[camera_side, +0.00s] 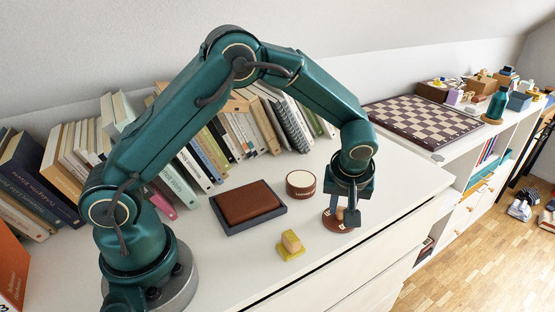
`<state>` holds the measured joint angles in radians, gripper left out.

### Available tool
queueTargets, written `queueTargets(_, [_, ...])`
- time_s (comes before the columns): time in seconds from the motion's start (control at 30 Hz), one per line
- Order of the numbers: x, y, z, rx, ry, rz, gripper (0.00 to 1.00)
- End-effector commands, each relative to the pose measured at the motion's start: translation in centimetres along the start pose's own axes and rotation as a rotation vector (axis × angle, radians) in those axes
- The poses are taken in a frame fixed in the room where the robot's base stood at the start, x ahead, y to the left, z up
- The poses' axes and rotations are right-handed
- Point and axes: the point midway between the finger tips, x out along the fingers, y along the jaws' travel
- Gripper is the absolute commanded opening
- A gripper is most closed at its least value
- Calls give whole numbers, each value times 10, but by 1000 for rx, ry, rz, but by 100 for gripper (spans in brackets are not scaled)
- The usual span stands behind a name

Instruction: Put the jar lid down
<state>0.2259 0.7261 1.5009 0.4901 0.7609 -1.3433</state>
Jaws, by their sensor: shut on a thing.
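My gripper (343,214) points down over the white top, right of its middle. It is shut on a flat, round, reddish-brown disc (331,224), which looks like the jar lid. The fingers hide part of the disc. The disc is at or just above the white surface; I cannot tell whether it touches. A round tin (301,183) with a white top and brown side stands just behind and left of the gripper, apart from it.
A brown block in a dark tray (268,222) lies to the left. A yellow block (290,245) stands in front. Books (180,180) line the wall. A chessboard (424,124) lies behind right. The white top (395,180) is free right of the gripper, up to its edge.

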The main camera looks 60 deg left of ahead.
Motion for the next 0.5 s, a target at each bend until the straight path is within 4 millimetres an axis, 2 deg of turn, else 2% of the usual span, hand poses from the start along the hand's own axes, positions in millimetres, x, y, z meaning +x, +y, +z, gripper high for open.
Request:
queueTargets(0.33, [3, 0, 1, -1, 0, 1, 0])
queueTargets(0.37, [3, 0, 1, -1, 0, 2, 34])
queueTargets(0.4, [3, 0, 1, -1, 1, 2, 49])
queueTargets(0.43, [2, 0, 1, -1, 1, 2, 56])
queueTargets(0.5, [2, 0, 1, -1, 1, 2, 56])
